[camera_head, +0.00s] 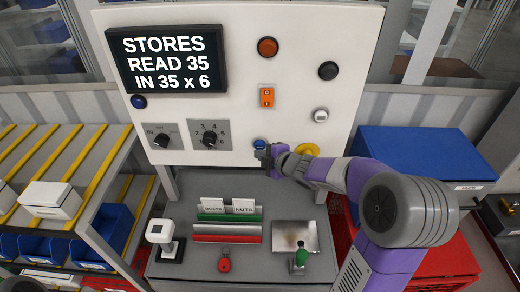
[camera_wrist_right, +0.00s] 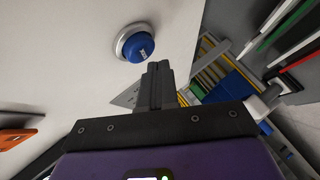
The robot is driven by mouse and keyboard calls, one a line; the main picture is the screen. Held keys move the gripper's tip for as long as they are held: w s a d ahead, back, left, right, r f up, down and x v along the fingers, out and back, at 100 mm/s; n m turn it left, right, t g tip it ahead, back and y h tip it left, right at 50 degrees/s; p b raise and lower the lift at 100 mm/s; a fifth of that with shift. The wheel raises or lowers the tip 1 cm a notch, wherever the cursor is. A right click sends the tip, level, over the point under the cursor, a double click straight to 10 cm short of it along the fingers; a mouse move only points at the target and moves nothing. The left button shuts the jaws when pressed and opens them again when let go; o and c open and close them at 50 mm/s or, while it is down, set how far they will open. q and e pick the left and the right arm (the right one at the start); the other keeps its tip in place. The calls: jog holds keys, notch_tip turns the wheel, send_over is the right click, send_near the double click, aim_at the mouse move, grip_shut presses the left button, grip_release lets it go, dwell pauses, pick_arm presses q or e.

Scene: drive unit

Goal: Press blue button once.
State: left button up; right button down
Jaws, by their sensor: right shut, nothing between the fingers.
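A round blue button (camera_head: 259,144) in a pale metal ring sits low on the white panel (camera_head: 285,100). It also shows in the right wrist view (camera_wrist_right: 137,46), with white lettering on its cap. A second, darker blue button (camera_head: 138,101) sits under the display on the panel's left. My right gripper (camera_head: 264,156) is just below the lower blue button and close to the panel. In the right wrist view its shut, empty fingers (camera_wrist_right: 157,72) end beside the button, apart from it in the picture. I cannot tell the exact gap in depth.
The display (camera_head: 165,62) reads "STORES READ 35 IN 35 x 6". An orange switch (camera_head: 267,97), white button (camera_head: 320,115) and yellow round part (camera_head: 306,149) are near my gripper. Two dials (camera_head: 210,135) are left of it. A grey bench (camera_head: 180,210) with small items lies below.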

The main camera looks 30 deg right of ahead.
jog(key=shift+s+a, duration=0.1)
jog(key=shift+s, duration=0.1)
jog(key=shift+s+a+b, duration=0.5)
jog(key=shift+s+b, duration=0.05)
jog(key=shift+s, duration=0.3)
jog(key=shift+s+a+b, duration=0.55)
jog(key=shift+s, duration=0.25)
jog(key=shift+s+a+b, duration=0.5)
jog(key=shift+s+b, duration=0.05)
jog(key=shift+s, duration=0.3)
